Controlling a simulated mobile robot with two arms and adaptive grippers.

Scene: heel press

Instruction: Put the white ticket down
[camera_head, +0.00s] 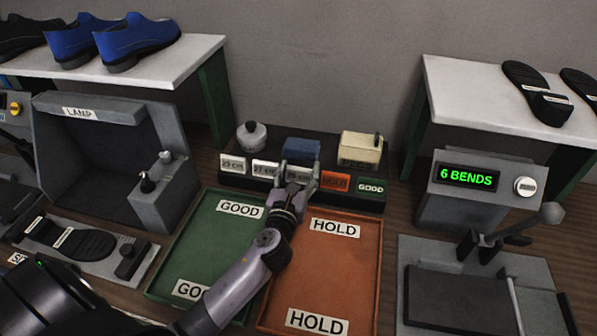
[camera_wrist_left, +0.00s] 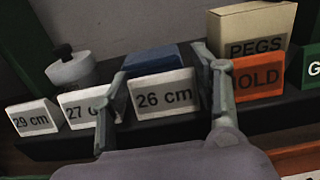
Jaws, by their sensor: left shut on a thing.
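The white ticket marked "26 cm" (camera_wrist_left: 165,97) is between the two fingers of my left gripper (camera_head: 300,176), which is shut on it. In the head view the ticket (camera_head: 298,172) is partly covered by the fingers. It is in line with the other tickets at the front of the dark rack (camera_head: 232,183); I cannot tell whether it touches the rack. White tickets marked "27 cm" (camera_wrist_left: 84,108) and "29 cm" (camera_wrist_left: 32,119) stand to its left. An orange "HOLD" ticket (camera_head: 335,181) and a green "GOOD" ticket (camera_head: 370,188) stand to its right. My right gripper is not in view.
A blue block (camera_head: 302,148), a "PEGS" box (camera_head: 360,149) and a round-lidded pot (camera_head: 251,137) stand behind the tickets. A green GOOD tray (camera_head: 191,240) and an orange HOLD tray (camera_head: 345,265) lie in front. A "6 BENDS" counter (camera_head: 467,205) stands right, a lamp booth (camera_head: 101,150) left.

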